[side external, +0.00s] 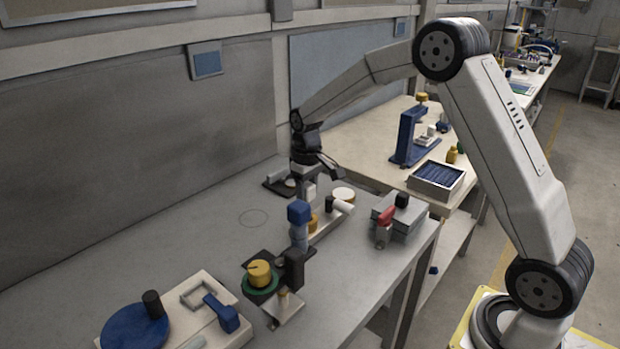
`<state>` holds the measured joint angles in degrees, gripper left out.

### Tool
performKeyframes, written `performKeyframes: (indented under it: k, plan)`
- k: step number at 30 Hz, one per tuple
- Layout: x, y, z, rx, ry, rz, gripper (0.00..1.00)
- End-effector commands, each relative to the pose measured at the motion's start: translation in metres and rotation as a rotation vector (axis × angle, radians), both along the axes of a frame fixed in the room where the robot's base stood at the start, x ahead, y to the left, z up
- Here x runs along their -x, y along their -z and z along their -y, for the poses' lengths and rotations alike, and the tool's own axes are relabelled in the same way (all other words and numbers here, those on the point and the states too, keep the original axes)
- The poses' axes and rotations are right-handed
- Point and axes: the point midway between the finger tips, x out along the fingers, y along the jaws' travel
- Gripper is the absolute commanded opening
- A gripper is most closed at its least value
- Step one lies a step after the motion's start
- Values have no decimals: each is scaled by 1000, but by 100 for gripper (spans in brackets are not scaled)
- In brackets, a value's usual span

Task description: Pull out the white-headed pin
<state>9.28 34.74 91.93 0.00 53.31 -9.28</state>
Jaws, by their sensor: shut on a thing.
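My gripper (308,183) points down over the far part of the grey bench, at the end of my outstretched arm. Its jaws are closed around a small pale piece, which looks like the head of the white-headed pin (310,191). The jaws and a blue block in front hide most of the pin, so I cannot tell whether its lower end is still in a hole. Just right of the gripper is a pale fixture (325,225) with a black cylinder (329,203), a tilted white cylinder (344,207) and a yellow knob (313,222).
A blue-topped post (299,212) and a yellow knob on a green disc (260,274) stand nearer the camera. A grey box with a red handle (386,215) is at the right edge. A blue disc (135,328) lies front left. The bench's left middle is clear.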

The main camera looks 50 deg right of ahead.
Motion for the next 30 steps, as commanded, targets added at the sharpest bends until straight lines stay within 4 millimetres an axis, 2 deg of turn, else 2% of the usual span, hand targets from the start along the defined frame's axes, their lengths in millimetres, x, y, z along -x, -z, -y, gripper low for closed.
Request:
performKeyframes:
  k: [16,30]
  plan:
    - [0,-23,0,0,0,0,0]
    - [0,-25,0,0,0,0,0]
